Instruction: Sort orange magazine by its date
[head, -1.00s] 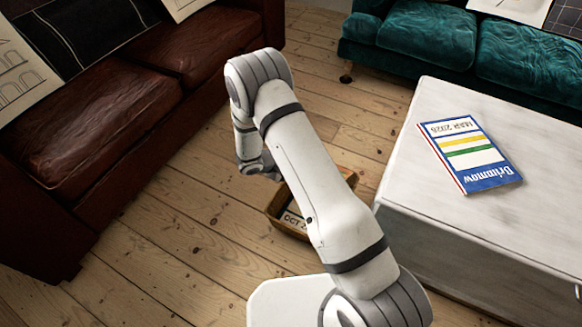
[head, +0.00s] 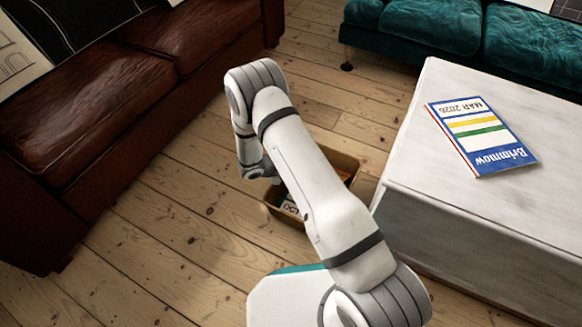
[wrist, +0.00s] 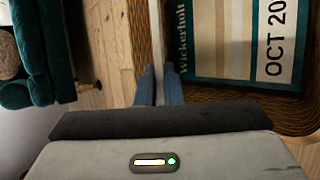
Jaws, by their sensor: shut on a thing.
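No orange magazine can be made out. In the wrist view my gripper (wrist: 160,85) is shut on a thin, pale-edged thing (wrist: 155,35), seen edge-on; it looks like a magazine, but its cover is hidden. A wicker basket (head: 345,163) stands on the floor between the brown sofa and the white table. In the head view the arm's end is over the basket's left side, and the fingertips are hidden.
A blue and white Brimmow magazine marked MAR 2026 (head: 480,137) lies on the white table (head: 420,130). A brown leather sofa (head: 130,110) is on the left and a teal sofa (head: 430,25) at the back. Floorboards (head: 170,230) between are clear.

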